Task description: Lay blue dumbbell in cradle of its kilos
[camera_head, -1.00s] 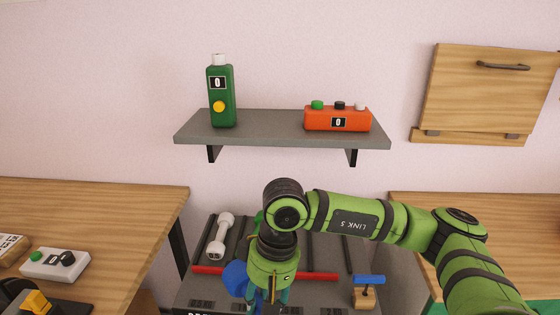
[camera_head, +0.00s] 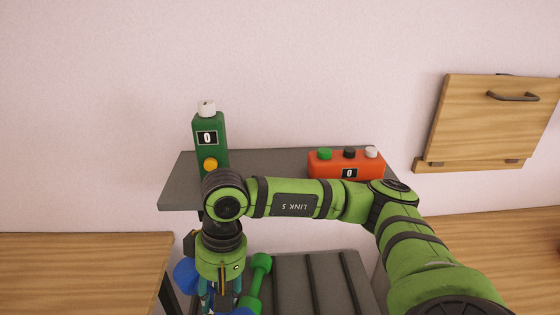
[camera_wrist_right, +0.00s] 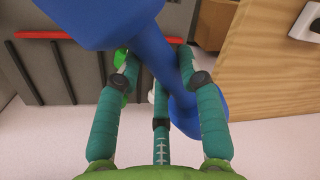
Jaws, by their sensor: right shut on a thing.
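My right gripper (camera_head: 218,299) is shut on the blue dumbbell (camera_head: 186,273), low in the head view. In the right wrist view the blue dumbbell (camera_wrist_right: 185,108) lies slantwise between the teal fingers (camera_wrist_right: 155,62), one head large at the top and the other lower right. The dumbbell rack (camera_head: 298,278) is below, with dark dividers between its cradles. A green dumbbell (camera_head: 259,276) lies in it, just right of the gripper. My arm covers the rack's left part. The rack's front and weight labels are out of the head view. My left gripper is out of view.
A grey wall shelf (camera_head: 265,164) behind my arm holds a green bottle-like device (camera_head: 209,145) and an orange box with buttons (camera_head: 345,165). Wooden tables stand at left (camera_head: 75,265) and right (camera_head: 480,235). The rack's right cradles look empty.

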